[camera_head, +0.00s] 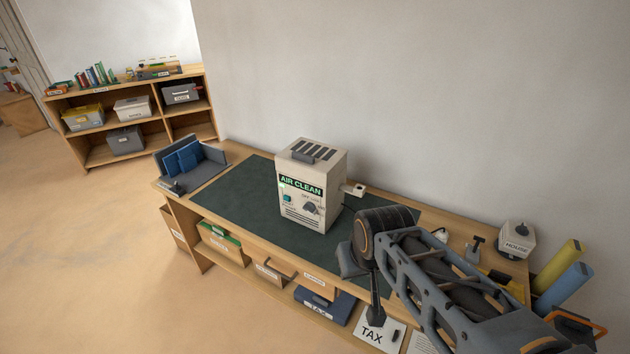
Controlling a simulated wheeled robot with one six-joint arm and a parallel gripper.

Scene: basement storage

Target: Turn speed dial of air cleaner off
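The air cleaner (296,215) is a cream box with a slotted top and a green "AIR CLEAN" label, standing upright on the dark green mat (240,206). Its speed dial (310,208) is a small dark knob low on the right of the front face. The marks around it are too small to read. A teal button (287,199) and a small lit green spot sit to its left. My arm reaches in from the bottom right, its end to the right of the air cleaner and apart from it.
The wooden workbench (262,150) stands against the wall. A blue-grey organizer (190,163) is at its left end; a "HOUSE" box (517,238) and yellow and blue rolls are at the right. Papers marked "TAX" (380,333) lie below my arm. The floor at left is clear.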

